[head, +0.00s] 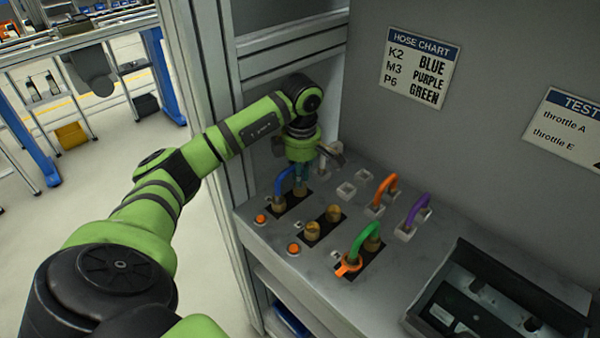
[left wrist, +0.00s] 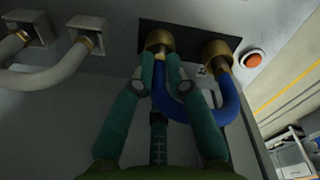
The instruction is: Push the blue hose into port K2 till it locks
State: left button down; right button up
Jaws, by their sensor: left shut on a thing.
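The blue hose (head: 280,186) bends in a loop at the back left of the grey bench; it also shows in the left wrist view (left wrist: 226,108). My left gripper (head: 300,178) points down over it. In the left wrist view its teal fingers (left wrist: 160,70) are shut on one hose end, just below a brass port (left wrist: 159,41). That end lines up with the port and meets it; whether it is locked I cannot tell. The other end sits at a second brass port (left wrist: 216,52) on the same black plate (left wrist: 188,36). The port label is not readable. My right gripper is out of view.
Orange buttons (head: 261,218) stand beside the plates. A middle plate has two bare brass ports (head: 333,213). Green (head: 363,235), orange (head: 384,188) and purple (head: 418,207) hoses stand to the right. A hose chart (head: 420,67) pairs K2 with blue. A black tray (head: 470,322) lies front right.

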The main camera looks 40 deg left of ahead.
pick_arm(q)
jog(key=shift+f, duration=0.35)
dwell(0.3)
jog(key=c, duration=1.1)
grip_release()
jog(key=shift+c, duration=0.2)
jog(key=shift+r, duration=0.1)
jog(key=shift+r, duration=0.35)
notch_tip(320, 180, up, 7)
jog(key=shift+s+d+f, duration=0.15)
jog(key=shift+f, duration=0.05)
jog(key=shift+r, duration=0.1)
